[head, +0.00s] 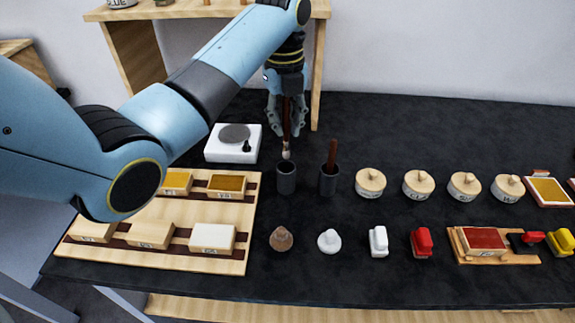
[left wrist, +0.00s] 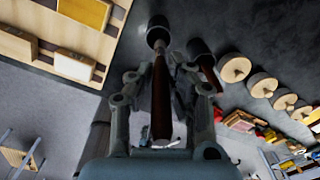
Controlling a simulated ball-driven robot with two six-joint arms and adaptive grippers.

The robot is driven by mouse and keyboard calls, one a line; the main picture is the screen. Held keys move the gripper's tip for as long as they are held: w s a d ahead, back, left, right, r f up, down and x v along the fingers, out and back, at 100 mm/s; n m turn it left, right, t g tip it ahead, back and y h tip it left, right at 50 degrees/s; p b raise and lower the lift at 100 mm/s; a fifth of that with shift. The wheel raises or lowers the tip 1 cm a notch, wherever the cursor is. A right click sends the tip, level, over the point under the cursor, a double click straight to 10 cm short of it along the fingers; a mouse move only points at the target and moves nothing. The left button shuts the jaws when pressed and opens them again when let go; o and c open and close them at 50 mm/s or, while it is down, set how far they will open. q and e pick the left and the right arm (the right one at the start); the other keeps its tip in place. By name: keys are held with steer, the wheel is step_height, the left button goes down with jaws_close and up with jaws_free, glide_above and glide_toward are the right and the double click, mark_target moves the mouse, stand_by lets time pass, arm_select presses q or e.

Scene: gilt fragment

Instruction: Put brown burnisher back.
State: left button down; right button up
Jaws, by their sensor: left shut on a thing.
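The brown burnisher (head: 287,118) hangs upright in my left gripper (head: 286,128), its pale tip (head: 286,153) pointing down. The gripper is shut on it. The tip is just above the mouth of a dark grey cup (head: 286,180); I cannot tell whether it is inside the rim. In the left wrist view the burnisher (left wrist: 161,90) runs between the fingers (left wrist: 160,100), with its tip in front of the cup (left wrist: 158,22). A second dark cup (head: 329,183) to the right holds another brown-handled tool (head: 333,153). My right gripper is not in view.
A white scale (head: 232,155) stands behind left of the cups. A wooden tray (head: 245,262) with labelled blocks lies at left. Round lidded jars (head: 370,183) line up at right. Several small knobbed items, such as a white one (head: 329,241), stand in front.

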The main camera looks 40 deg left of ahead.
mark_target(285, 150)
arm_select(q)
steer(key=f, duration=0.5)
steer(key=shift+s+d, duration=0.2)
steer(key=shift+s, duration=0.05)
step_height(285, 150, down, 4)
steer(key=shift+w+a+f+p, duration=0.1)
steer(key=shift+f+p, duration=0.1)
steer(key=shift+p, duration=0.15)
steer(key=shift+f, duration=0.2)
steer(key=c, duration=1.5)
jaws_free()
steer(key=shift+o, duration=1.1)
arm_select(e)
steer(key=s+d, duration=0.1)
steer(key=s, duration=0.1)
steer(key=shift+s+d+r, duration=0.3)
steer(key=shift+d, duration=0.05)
arm_select(q)
step_height(285, 150, up, 11)
steer(key=shift+r, duration=0.65)
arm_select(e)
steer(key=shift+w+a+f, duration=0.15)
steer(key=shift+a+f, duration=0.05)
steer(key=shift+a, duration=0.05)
